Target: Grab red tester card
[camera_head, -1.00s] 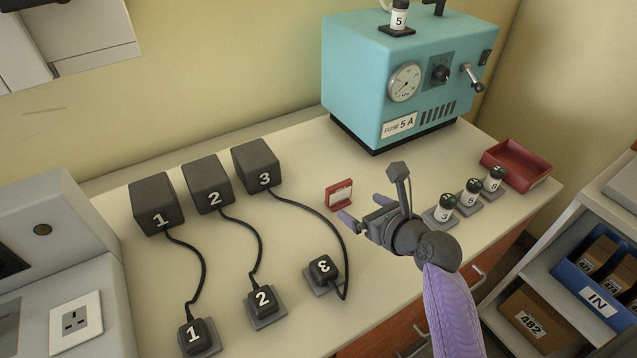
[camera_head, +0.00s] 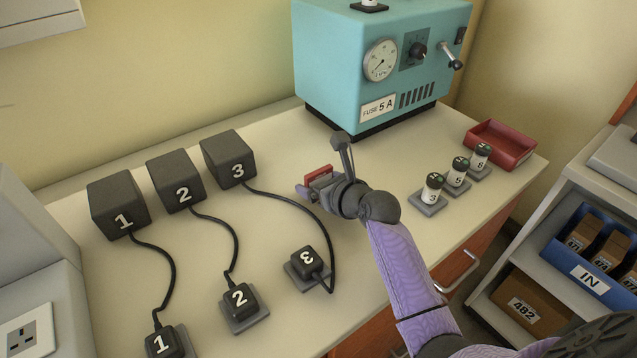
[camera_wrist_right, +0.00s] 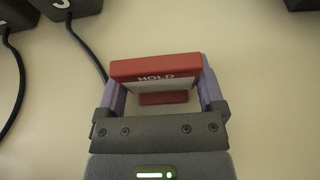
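In the right wrist view, the card (camera_wrist_right: 155,69) has a red top edge, the word HOLD on a pale face and a small red foot. My right gripper (camera_head: 310,184) is at the card. In the wrist view its purple fingers (camera_wrist_right: 163,88) are spread wide, one at each side of the card. I cannot tell whether they touch it. The gripper hides the card's lower part in the head view. My left gripper is not in view.
Black boxes 1, 2 and 3 (camera_head: 228,160) have cables to plugs (camera_head: 307,262) on the left. A teal machine (camera_head: 340,75) is at the back. Several numbered vials (camera_head: 432,188) and a red tray (camera_head: 512,146) are at the right.

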